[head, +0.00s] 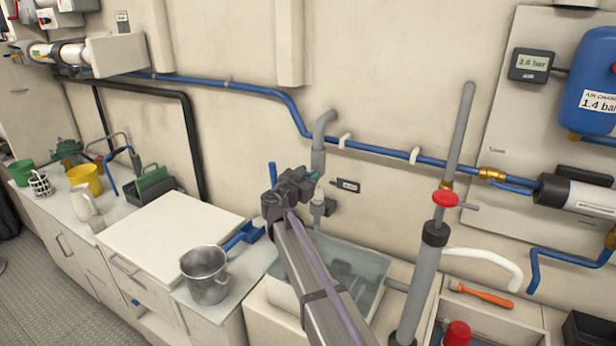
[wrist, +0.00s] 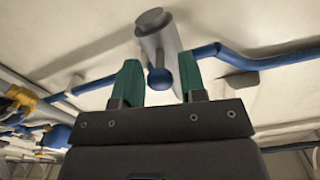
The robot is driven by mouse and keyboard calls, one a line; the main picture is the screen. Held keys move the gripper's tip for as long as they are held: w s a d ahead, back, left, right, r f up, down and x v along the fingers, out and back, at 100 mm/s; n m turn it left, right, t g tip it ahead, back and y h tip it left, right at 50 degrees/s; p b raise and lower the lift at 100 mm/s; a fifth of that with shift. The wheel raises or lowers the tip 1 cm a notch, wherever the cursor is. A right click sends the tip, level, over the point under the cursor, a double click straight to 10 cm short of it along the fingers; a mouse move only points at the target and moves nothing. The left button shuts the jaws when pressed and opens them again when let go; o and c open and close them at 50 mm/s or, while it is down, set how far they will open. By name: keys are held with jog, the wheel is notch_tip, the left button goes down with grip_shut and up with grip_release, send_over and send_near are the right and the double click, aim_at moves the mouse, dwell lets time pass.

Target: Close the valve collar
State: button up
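My gripper (head: 308,180) is in front of a grey bent pipe (head: 320,135) on the wall. In the wrist view its two green fingers (wrist: 158,82) are apart, with a blue round knob (wrist: 160,81) showing between them. I cannot tell whether the fingers touch the knob. A grey cylinder (wrist: 162,45) is behind the knob. In the head view my gripper hides part of this fitting. No part is clearly marked as the valve collar. A red round handle (head: 445,198) sits on a separate grey standpipe (head: 420,275), right of my gripper.
A blue pipe (head: 385,152) runs along the wall behind. A clear basin (head: 365,270) is below my arm. A steel pot (head: 205,273) and a blue-handled tool (head: 245,236) are at left. An open tray with an orange-handled tool (head: 484,294) is at right.

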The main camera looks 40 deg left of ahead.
grip_shut()
notch_tip(320, 180, down, 8)
jog(key=b, duration=0.8)
jog(key=shift+o, duration=1.4)
grip_release()
jog(key=s+d, duration=0.2)
jog(key=s, duration=0.8)
jog(key=shift+s, duration=0.4)
